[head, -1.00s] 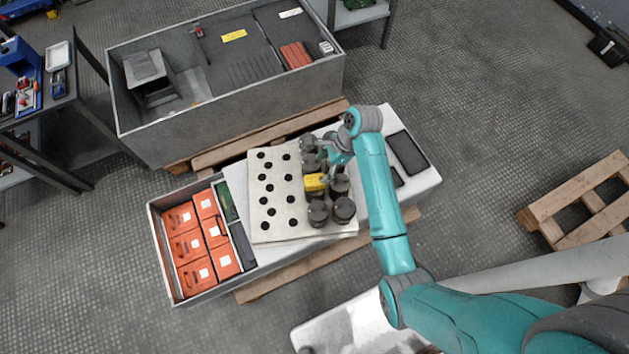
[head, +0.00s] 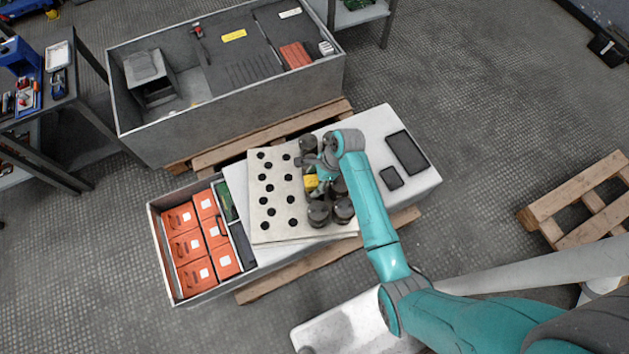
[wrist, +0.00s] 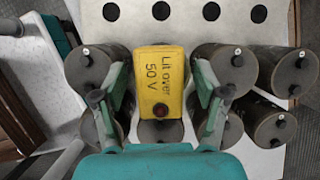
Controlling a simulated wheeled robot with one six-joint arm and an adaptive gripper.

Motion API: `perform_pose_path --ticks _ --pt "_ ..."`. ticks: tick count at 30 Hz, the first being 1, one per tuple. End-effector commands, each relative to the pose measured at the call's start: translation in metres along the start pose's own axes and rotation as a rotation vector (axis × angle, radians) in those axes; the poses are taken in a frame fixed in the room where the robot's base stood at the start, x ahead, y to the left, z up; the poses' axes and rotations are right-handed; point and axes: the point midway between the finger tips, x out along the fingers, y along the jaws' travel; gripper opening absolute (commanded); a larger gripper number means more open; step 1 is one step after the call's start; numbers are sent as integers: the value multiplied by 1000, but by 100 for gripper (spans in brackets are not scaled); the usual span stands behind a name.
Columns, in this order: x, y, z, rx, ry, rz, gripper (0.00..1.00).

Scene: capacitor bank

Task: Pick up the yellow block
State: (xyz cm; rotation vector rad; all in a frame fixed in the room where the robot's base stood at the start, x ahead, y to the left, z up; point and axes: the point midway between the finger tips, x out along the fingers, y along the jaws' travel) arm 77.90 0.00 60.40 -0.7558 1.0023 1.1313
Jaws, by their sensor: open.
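The yellow block (wrist: 160,75) shows in the wrist view with dark lettering reading "Lit over 50 V" and a dark red round spot near its lower end. It sits among dark cylindrical capacitors (wrist: 88,68). My gripper (wrist: 160,95) is open, with one finger on each side of the block; whether the fingers touch it I cannot tell. In the head view the block (head: 311,182) is partly hidden by my gripper (head: 318,165), which is over the capacitor group.
Capacitors stand close on both sides of the block. A pale board with black holes (head: 257,200) lies to the left. A bin edge (head: 165,265) surrounds orange boxes (head: 186,246). A large grey box (head: 230,110) stands behind. The white bench top (head: 418,180) is partly clear at right.

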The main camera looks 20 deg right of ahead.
Motion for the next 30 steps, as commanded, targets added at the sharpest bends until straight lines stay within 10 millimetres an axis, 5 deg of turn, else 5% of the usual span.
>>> perform_pose_path --ticks 2,9,11,20,30 --pt "0 0 0 0 0 0 65" --pt "0 0 0 0 0 0 5" --pt "0 0 0 0 0 -1 0" --pt "-8 -1 3 0 -1 -2 0" --pt "-63 -1 26 -2 -1 -5 0"
